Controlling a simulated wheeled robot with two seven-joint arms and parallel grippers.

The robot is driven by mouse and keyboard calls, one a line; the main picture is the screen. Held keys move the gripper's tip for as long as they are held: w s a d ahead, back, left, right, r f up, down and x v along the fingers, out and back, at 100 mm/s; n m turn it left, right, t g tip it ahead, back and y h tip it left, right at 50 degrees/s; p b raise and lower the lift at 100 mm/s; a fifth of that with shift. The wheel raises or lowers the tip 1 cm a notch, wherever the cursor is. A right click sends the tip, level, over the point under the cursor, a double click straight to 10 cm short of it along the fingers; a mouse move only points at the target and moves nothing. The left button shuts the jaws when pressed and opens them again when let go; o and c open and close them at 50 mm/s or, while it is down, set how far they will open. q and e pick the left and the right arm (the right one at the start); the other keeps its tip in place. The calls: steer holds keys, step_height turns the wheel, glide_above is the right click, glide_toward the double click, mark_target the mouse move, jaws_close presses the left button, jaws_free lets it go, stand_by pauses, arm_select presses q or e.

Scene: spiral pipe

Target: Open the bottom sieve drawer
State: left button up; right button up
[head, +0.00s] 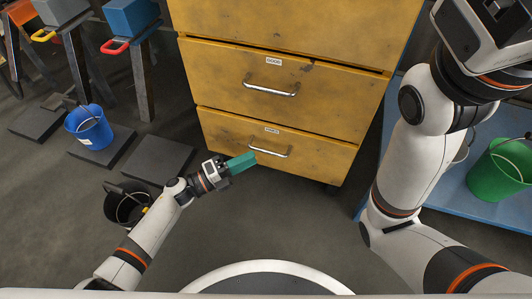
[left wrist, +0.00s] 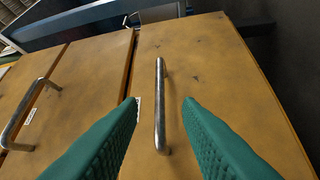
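The yellow cabinet (head: 215,75) has stacked drawers. The bottom drawer (head: 225,128) is shut and has a horizontal metal handle (head: 268,152) with a small label above it. My left gripper (head: 241,163), with green fingers, is in front of this drawer near the handle's left end. In the left wrist view the open fingers (left wrist: 160,104) lie on either side of the metal handle, which shows lengthwise between them; they do not visibly touch it, and the depth gap is hard to tell. My right arm is raised at the right; its fingers are out of frame.
The drawer above has its own handle (head: 270,90). A blue bucket (head: 89,127) and a black bucket (head: 127,206) stand on the left. A green bucket (head: 500,170) sits on a blue shelf (head: 450,188) at the right. The floor before the cabinet is clear.

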mark_target(266, 152)
arm_select(q)
steer(key=b+x, duration=0.1)
steer(key=x, duration=0.5)
steer(key=shift+w+d+b, duration=0.1)
steer(key=shift+d+b, duration=0.05)
steer(key=shift+b, duration=0.2)
steer(key=shift+c, duration=0.2)
jaws_close()
